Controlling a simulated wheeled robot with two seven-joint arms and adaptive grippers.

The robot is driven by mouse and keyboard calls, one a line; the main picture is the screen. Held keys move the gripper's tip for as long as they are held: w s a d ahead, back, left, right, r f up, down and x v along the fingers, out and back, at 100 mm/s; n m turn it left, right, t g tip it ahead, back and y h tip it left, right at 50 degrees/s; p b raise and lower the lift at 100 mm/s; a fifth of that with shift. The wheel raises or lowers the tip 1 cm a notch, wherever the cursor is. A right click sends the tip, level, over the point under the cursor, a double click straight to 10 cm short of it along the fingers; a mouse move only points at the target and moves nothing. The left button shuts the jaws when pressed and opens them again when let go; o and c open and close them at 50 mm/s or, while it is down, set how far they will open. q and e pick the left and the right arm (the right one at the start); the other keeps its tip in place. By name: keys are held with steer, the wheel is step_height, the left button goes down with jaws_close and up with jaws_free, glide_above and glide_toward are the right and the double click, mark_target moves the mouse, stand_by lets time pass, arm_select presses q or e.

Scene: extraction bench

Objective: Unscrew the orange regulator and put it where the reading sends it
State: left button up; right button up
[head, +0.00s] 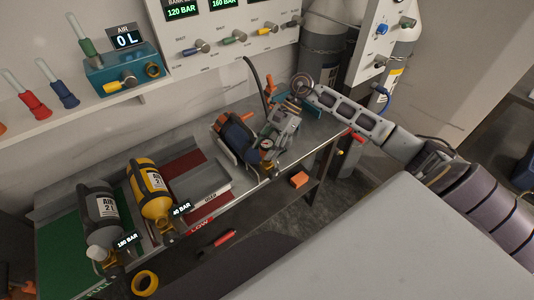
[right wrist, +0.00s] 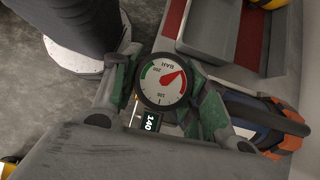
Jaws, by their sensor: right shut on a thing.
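My right gripper (head: 279,138) is at the right part of the bench, at the front end of an orange and blue cylinder-like body (head: 234,133). In the right wrist view its green-padded fingers (right wrist: 165,98) are shut around a round gauge (right wrist: 160,80) marked BAR, with a red needle. A small display (right wrist: 149,121) below the gauge seems to read 140. The orange part (right wrist: 284,146) shows beside the fingers. I take the gauge as part of the orange regulator; whether its thread is still engaged is hidden. My left gripper is not in view.

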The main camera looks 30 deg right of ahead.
mark_target(264, 145)
steer(key=shift+r+p, duration=0.45)
steer(key=shift+r, duration=1.4)
stand_by(0.6)
